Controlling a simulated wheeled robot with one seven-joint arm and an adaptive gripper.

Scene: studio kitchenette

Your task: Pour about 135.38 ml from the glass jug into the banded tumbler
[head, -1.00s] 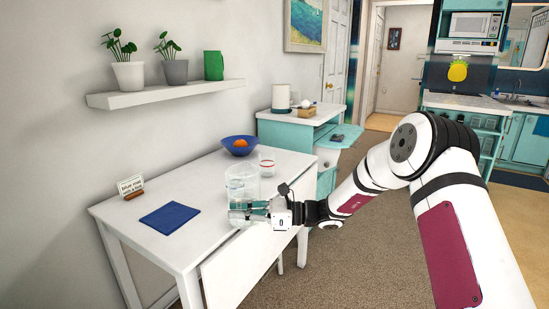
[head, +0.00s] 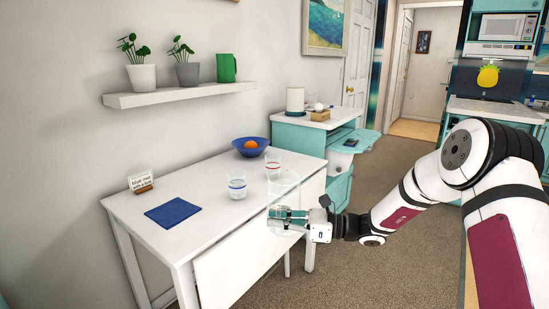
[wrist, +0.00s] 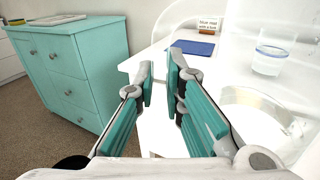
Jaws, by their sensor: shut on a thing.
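The clear glass jug (head: 284,188) is at the table's right front edge in the head view. My gripper (head: 275,217) is shut on it low down. The jug looks upright; its liquid level is hard to tell. In the wrist view my fingers (wrist: 162,75) are in front and the jug's clear wall (wrist: 240,100) fills the right side. A clear tumbler with a blue band (head: 237,185) stands on the table left of the jug; it also shows in the wrist view (wrist: 270,58). A second clear tumbler with a red band (head: 272,163) stands farther back.
A white drop-leaf table (head: 205,222) holds a blue mat (head: 172,212), a small sign (head: 141,182) and a blue bowl (head: 250,150) with an orange fruit. A shelf (head: 180,94) with plants is on the wall. A teal cabinet (head: 300,135) stands behind the table.

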